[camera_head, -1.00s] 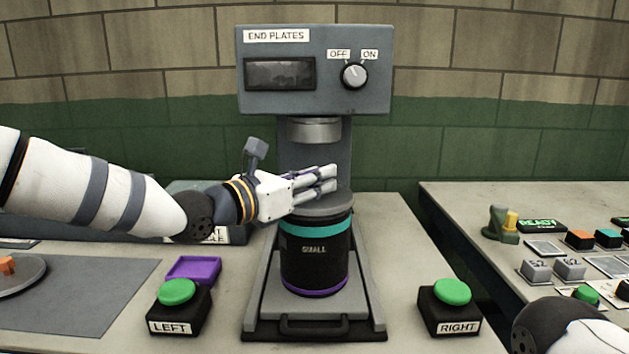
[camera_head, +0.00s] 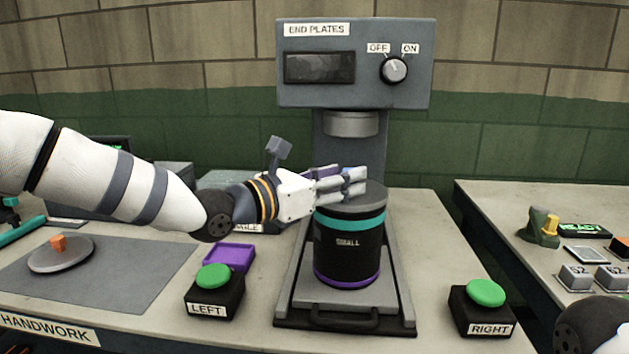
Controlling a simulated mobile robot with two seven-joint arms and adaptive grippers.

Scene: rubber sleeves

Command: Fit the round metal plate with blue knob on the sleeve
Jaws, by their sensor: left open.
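The black sleeve (camera_head: 346,247) marked SMALL stands upright on the press tray, with a teal band near its top and a purple band at its base. A round grey metal plate (camera_head: 374,192) lies flat on top of it. A small blue patch, likely the blue knob (camera_head: 346,174), shows between the fingers above the plate. My left gripper (camera_head: 355,183) is open, its fingers level over the plate and on either side of that patch. The fingers partly hide the plate and knob. Only a rounded part of my right arm shows at lower right; its gripper is out of view.
The END PLATES press (camera_head: 352,66) stands over the sleeve, its ram (camera_head: 351,123) above the plate. Green LEFT (camera_head: 213,276) and RIGHT (camera_head: 486,293) buttons flank the tray (camera_head: 345,305). A purple holder (camera_head: 229,256) and a plate with orange knob (camera_head: 62,263) are at left.

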